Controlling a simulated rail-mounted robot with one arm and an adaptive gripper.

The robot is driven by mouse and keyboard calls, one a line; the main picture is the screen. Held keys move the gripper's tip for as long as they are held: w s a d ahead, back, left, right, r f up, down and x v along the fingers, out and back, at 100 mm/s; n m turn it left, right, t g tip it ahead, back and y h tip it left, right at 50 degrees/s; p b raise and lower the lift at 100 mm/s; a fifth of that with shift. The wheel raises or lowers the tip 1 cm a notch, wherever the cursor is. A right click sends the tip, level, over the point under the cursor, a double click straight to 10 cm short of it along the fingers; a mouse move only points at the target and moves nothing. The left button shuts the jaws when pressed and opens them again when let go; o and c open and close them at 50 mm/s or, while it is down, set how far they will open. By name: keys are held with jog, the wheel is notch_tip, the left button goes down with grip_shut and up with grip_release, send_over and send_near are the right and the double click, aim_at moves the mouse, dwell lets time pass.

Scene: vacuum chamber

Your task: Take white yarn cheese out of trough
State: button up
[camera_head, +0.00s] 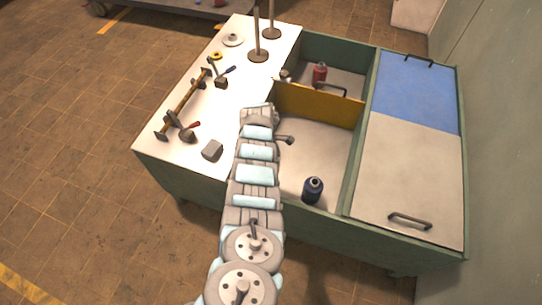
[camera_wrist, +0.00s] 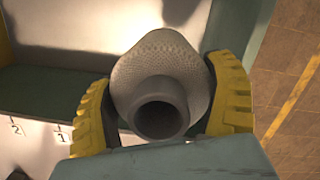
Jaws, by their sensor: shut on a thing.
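A pale grey-white yarn cheese (camera_wrist: 160,65) with a textured surface and a dark hollow tube end sits between the yellow finger pads of my gripper (camera_wrist: 163,105) in the wrist view. The pads press on it from both sides, so the gripper is shut on it. The tube's open end faces the camera. Green walls and pale surfaces show behind it; its height over them cannot be told. In the head view the trough (camera_head: 310,150) is an open green-walled bin, and my arm hides the gripper and the held cheese.
The white worktop (camera_head: 185,90) holds a hammer, a wooden-handled bar, a grey block (camera_head: 212,150) and two upright posts. A dark bottle (camera_head: 313,190) stands in the near bin; a red bottle (camera_head: 319,73) stands in the far bin. A yellow divider (camera_head: 318,104) separates them. Closed lids (camera_head: 405,170) lie at right.

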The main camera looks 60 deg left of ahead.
notch_tip(320, 180, up, 15)
jog(key=p, duration=1.1)
jog(key=shift+p, duration=0.3)
jog(key=shift+f, duration=0.1)
